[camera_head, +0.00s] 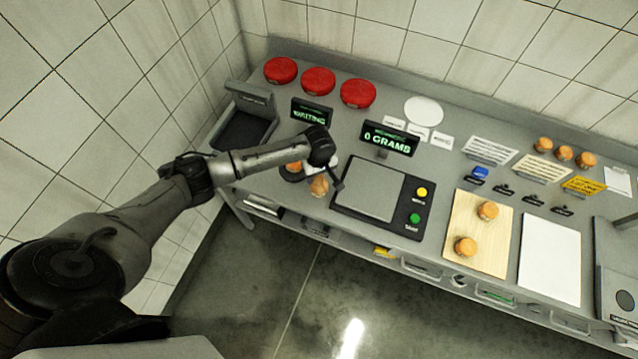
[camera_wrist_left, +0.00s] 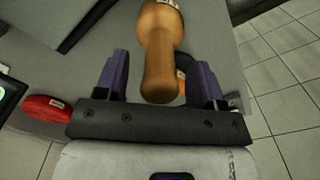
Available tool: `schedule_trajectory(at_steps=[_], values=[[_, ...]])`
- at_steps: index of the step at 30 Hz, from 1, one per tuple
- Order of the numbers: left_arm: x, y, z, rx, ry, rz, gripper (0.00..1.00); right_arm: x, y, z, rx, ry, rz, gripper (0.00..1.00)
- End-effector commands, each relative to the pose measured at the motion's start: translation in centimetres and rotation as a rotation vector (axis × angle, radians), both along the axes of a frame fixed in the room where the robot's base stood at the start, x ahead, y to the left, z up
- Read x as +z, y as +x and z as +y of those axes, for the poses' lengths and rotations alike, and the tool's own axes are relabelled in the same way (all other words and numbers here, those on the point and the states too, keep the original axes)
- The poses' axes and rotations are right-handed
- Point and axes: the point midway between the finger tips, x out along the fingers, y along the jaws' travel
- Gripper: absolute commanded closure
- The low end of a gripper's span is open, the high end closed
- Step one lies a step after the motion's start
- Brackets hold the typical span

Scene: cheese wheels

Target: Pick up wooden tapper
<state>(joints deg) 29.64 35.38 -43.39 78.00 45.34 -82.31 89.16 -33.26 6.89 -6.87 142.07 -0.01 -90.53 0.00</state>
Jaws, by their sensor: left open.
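The wooden tapper (camera_wrist_left: 162,45) shows large in the left wrist view, with a round orange-brown head and a narrower handle pointing toward my palm. In the head view it is a small brown shape (camera_head: 319,187) on the grey bench, left of the scale. My left gripper (camera_head: 325,178) is above it, open. In the left wrist view the two purple fingers of the gripper (camera_wrist_left: 157,72) stand on either side of the handle with gaps, apparently not touching it. Part of the tapper is hidden by my wrist in the head view. My right gripper is not in view.
A scale (camera_head: 370,190) with yellow and green buttons stands just right of the tapper. A small orange item (camera_head: 293,166) lies to its left. Red cheese wheels (camera_head: 318,81) line the back. A wooden board (camera_head: 480,236) holds two round brown pieces. The bench's front edge is close.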

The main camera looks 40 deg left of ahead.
Motion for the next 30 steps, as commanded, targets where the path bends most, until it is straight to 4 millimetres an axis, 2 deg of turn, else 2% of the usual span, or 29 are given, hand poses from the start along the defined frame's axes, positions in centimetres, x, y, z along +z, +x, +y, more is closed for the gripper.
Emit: schedule_trajectory(at_steps=[6,25,30], values=[[-0.05,0.00,-0.01,0.000,0.000,0.000,0.37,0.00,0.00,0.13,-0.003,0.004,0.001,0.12],[-0.01,-0.02,0.01,0.000,0.000,0.000,0.98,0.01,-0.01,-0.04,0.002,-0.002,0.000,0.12],[0.03,0.02,0.01,0.000,0.000,0.000,1.00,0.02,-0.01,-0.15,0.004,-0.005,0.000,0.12]])
